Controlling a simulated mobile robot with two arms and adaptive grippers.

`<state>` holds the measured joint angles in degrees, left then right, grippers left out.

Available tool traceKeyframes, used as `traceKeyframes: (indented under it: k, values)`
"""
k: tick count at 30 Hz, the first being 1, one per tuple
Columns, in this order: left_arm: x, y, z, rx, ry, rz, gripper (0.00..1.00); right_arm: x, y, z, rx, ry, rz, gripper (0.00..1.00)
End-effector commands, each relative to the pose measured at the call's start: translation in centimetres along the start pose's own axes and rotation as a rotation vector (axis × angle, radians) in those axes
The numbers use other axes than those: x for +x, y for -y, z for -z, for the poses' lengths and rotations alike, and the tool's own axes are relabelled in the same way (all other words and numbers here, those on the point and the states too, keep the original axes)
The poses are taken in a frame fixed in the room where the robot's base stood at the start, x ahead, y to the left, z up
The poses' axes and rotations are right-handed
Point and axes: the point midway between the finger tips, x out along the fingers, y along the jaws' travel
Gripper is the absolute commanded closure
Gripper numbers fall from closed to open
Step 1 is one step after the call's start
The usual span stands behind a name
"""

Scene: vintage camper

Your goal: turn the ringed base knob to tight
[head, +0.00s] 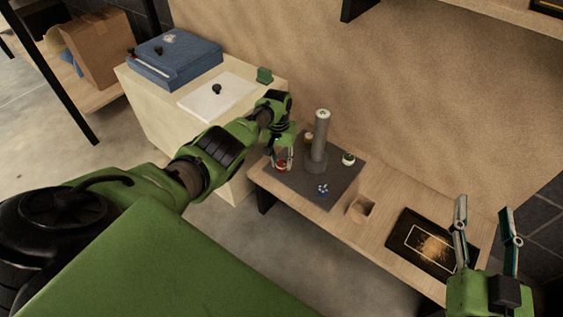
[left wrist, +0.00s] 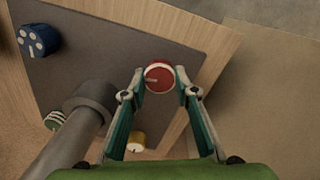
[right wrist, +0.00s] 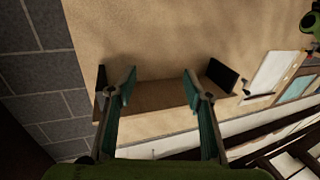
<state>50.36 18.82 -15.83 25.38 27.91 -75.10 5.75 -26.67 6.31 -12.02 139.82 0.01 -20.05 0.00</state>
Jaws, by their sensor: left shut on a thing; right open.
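The red base knob (head: 281,166) with a pale ring round its rim sits at the left of a dark grey plate (head: 335,196) on the wooden bench. In the left wrist view the red knob (left wrist: 159,76) shows a short pointer line towards the left. My left gripper (left wrist: 160,82) is shut on it, one finger on each side; in the head view this gripper (head: 282,161) partly covers the knob. My right gripper (head: 484,207) is open and empty over the bench's right end; its spread fingers (right wrist: 159,78) show in the right wrist view.
A grey post (head: 320,140) rises from the plate. A small wooden box (head: 361,208) and a dark framed panel (head: 410,226) lie right.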

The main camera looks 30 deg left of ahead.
Motion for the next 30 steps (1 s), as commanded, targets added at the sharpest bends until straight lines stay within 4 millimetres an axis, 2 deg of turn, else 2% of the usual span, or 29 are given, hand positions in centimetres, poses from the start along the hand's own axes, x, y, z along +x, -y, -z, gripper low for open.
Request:
traceKeyframes:
  k: [14, 30]
  values:
    - [0.2, 0.0, -0.1, 0.453, 0.027, -0.002, 0.94, -0.4, 0.7, 5.5, 0.007, -0.269, 0.014, 0.54]
    - [0.2, -0.1, 0.0, 0.966, 0.052, -0.002, 0.94, -2.7, 1.3, 10.9, 0.018, -0.55, 0.028, 0.54]
